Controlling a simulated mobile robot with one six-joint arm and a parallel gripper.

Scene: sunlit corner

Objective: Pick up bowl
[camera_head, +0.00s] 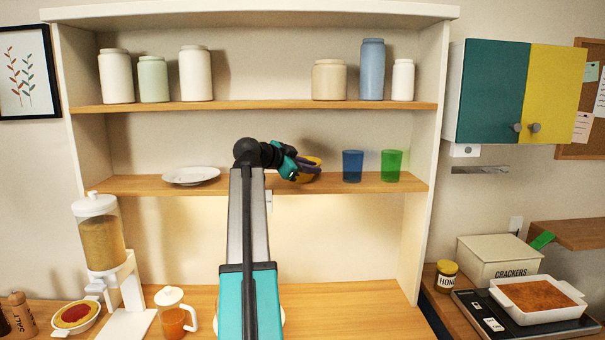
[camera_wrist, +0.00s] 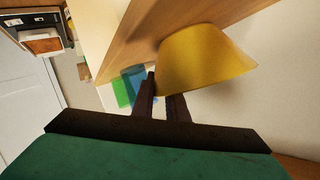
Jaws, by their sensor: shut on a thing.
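The yellow bowl (camera_head: 312,163) is on the right of my gripper (camera_head: 300,167), at the middle shelf of the white shelf unit. In the wrist view the yellow bowl (camera_wrist: 205,62) fills the upper middle, with the dark fingers (camera_wrist: 165,95) of my gripper at its near edge. My gripper is shut on the bowl's edge. The fingers and wrist hide part of the bowl in the head view. I cannot tell whether the bowl touches the shelf board.
A white plate (camera_head: 191,175) lies left on the middle shelf (camera_head: 130,184). A blue cup (camera_head: 352,166) and a green cup (camera_head: 391,165) stand close on the right of the bowl. Several jars (camera_head: 372,70) stand on the shelf above. The space below the middle shelf is mostly clear.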

